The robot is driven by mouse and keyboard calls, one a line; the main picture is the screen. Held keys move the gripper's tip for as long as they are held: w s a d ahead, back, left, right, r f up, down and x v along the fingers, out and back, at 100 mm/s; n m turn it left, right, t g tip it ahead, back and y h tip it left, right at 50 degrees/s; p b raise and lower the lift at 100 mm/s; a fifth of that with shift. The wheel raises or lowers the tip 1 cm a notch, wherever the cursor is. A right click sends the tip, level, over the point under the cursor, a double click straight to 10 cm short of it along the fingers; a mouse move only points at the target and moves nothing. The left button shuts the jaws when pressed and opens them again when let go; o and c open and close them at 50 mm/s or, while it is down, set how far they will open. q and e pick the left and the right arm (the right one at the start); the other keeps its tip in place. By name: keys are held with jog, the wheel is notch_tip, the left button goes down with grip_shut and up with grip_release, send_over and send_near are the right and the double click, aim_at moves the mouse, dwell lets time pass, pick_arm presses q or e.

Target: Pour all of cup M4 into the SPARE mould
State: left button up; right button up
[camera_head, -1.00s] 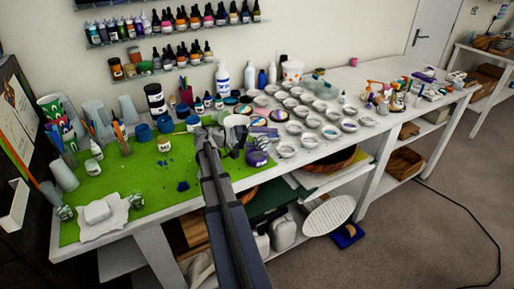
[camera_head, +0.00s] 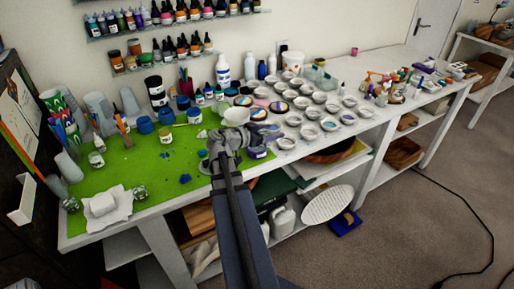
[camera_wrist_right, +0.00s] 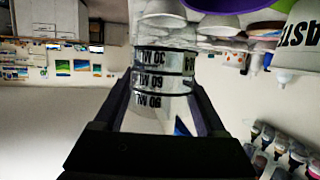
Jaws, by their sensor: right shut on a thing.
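My right gripper (camera_head: 232,138) is shut on a pale, see-through cup (camera_head: 236,116) above the right end of the green mat. In the right wrist view the cup (camera_wrist_right: 163,65) sits between the dark fingers, with black ML markings that appear upside down. Several round moulds (camera_head: 311,132) stand on the table to the right of the gripper; some hold coloured fill. I cannot read which is SPARE. My left gripper is not in view.
The green mat (camera_head: 140,172) has cups, jars and blue scraps on it. A purple-sided round item (camera_head: 258,153) is just right of the gripper. A white tub (camera_head: 292,61) stands at the back; a tub lettered "ASTE" (camera_wrist_right: 300,38) shows in the wrist view. Bottles line the wall shelves.

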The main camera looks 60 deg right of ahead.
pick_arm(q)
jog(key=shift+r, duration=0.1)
pick_arm(e)
jog(key=shift+r, duration=0.1)
notch_tip(320, 180, up, 2)
jog(key=shift+r+p, duration=0.1)
jog(key=shift+p, duration=1.05)
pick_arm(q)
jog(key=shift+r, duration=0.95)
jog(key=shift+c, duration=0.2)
